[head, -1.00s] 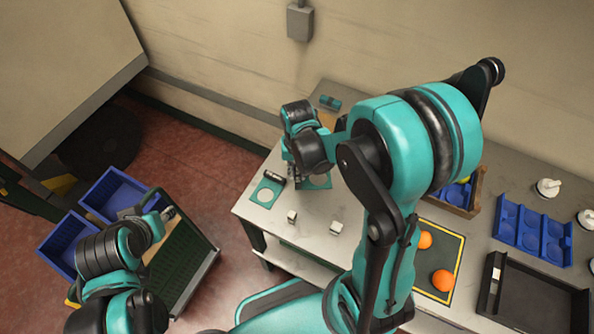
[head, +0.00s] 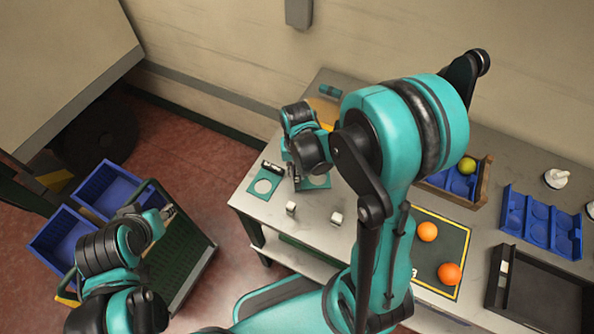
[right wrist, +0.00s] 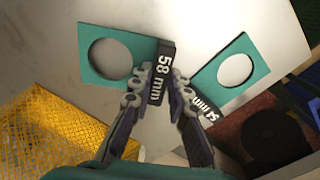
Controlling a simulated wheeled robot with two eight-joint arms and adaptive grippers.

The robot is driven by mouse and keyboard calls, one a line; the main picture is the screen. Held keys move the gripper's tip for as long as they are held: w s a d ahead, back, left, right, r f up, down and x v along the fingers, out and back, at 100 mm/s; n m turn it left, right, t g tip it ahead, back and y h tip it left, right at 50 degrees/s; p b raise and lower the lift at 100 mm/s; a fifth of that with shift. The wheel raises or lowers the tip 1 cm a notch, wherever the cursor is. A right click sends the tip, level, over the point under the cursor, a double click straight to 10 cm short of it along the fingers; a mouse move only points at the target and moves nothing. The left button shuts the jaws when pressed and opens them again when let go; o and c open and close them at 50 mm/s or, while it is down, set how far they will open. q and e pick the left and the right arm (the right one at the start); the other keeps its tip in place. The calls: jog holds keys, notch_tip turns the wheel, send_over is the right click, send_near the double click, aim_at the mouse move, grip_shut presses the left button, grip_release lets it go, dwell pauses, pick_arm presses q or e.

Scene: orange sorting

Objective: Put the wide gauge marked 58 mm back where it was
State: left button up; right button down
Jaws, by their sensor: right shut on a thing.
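The wide gauge marked 58 mm (right wrist: 160,72) has a black handle with white lettering and a teal plate with a round hole (right wrist: 82,30). My right gripper (right wrist: 172,100) is shut on its handle. In the head view the plate (head: 318,184) is partly hidden by my right gripper (head: 296,180), over the table's left end. I cannot tell whether it touches the table. My left gripper (head: 170,211) is away from the table, near the crates.
Two small white blocks (head: 291,208) (head: 336,218) stand in front of the gauges. A yellow mesh item (right wrist: 45,125) lies close by. Two oranges (head: 428,232) (head: 449,273) are on a dark mat (head: 430,268). Blue trays (head: 541,228) are at right; blue crates (head: 62,240) are at left.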

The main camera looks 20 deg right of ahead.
jog(key=shift+f+b, duration=0.6)
dwell(0.7)
jog(key=c, duration=1)
grip_release()
jog(key=shift+r, duration=0.1)
jog(key=shift+r+p, duration=3.1)
jog(key=shift+r, duration=0.9)
